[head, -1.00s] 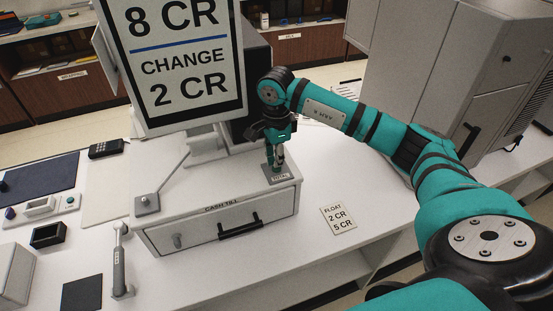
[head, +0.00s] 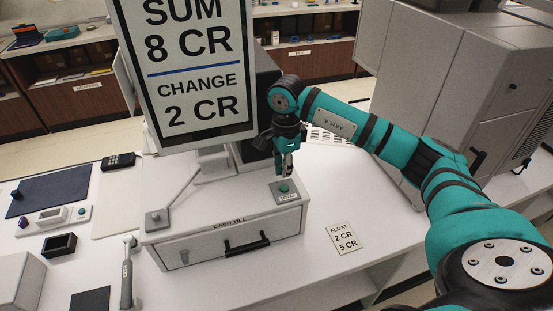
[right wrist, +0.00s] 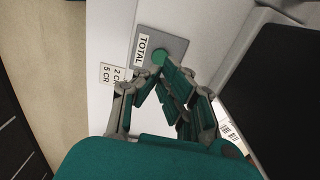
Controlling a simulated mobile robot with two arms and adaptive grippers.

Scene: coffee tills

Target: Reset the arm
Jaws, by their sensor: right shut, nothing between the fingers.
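My right gripper (head: 287,170) is shut and empty, pointing down just above the cash till's right top corner. In the right wrist view its fingertips (right wrist: 160,72) meet near a green button on a grey plate (right wrist: 174,44) marked TOTAL. The green button (head: 284,187) shows uncovered in the head view, with a small gap below the fingers. The cash till (head: 205,250) is a white box with its drawer shut and a black handle (head: 247,244). The display (head: 190,110) above it reads SUM 8 CR and CHANGE 2 CR. My left gripper is not in view.
A FLOAT 2 CR 5 CR card (head: 343,238) lies right of the till. A grey hand tool (head: 127,275), a black tray (head: 59,245) and a keypad (head: 118,161) are on the left. A large grey machine (head: 450,100) stands at the right. The counter around the card is clear.

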